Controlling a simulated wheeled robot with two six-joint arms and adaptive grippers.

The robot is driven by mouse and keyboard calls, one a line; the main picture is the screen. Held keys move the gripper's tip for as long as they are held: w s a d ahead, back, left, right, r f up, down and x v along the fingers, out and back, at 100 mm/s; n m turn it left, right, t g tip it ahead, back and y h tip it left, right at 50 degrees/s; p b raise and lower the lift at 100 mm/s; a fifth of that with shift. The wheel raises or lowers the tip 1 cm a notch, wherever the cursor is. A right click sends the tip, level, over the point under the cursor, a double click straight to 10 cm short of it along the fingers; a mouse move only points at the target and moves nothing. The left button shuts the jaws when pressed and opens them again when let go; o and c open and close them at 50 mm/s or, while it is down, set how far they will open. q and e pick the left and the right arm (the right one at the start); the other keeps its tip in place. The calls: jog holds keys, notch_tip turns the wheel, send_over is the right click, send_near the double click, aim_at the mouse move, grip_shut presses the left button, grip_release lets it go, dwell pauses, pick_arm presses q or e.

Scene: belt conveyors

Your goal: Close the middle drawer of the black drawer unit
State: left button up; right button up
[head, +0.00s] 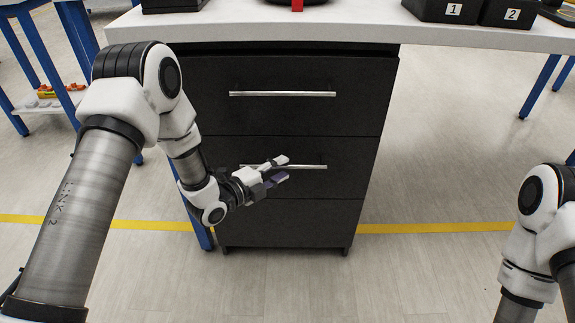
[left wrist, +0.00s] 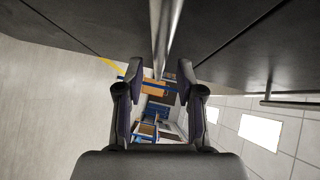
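The black drawer unit (head: 300,222) stands under the white counter with three drawer fronts. The middle drawer (head: 350,152) has a bar handle (head: 316,167); I cannot tell from this high angle how far it stands out. My left gripper (head: 283,168) is in front of the middle drawer and covers part of its handle. In the left wrist view its two fingers (left wrist: 157,88) are apart with nothing held. The handle (left wrist: 163,40) runs toward the gap between them; contact is unclear. My right gripper is outside the views.
The top drawer's handle (head: 282,93) is above my left gripper. The white counter (head: 350,30) overhangs the unit and carries black bins (head: 447,10) at the right. A blue-legged table (head: 40,60) stands at the left. The floor right of the unit is clear.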

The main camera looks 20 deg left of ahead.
pick_arm(q)
jog(key=v, duration=0.8)
jog(key=shift+s+a, duration=0.15)
jog(key=shift+s, duration=0.1)
jog(key=s+d+f+n+g+y, duration=0.1)
jog(key=s+d+f+n+g, duration=0.15)
jog(key=s+f, duration=0.5)
jog(key=s+d+f+n+g+y, duration=0.15)
jog(key=s+f+g, duration=0.3)
jog(key=f, duration=0.55)
jog(key=s+a+f+n+g+y, duration=0.3)
jog(key=s+n+g, duration=0.1)
jog(key=s+n, duration=0.5)
jog(key=s+a+f+n+g+y, duration=0.2)
jog(key=s+f+n+g+y, duration=0.15)
jog(key=s+n, duration=0.55)
notch_tip(320, 180, up, 32)
jog(key=h+p, duration=0.1)
jog(key=p, duration=3.1)
jog(key=shift+w+n, duration=0.3)
jog(key=shift+w, duration=0.05)
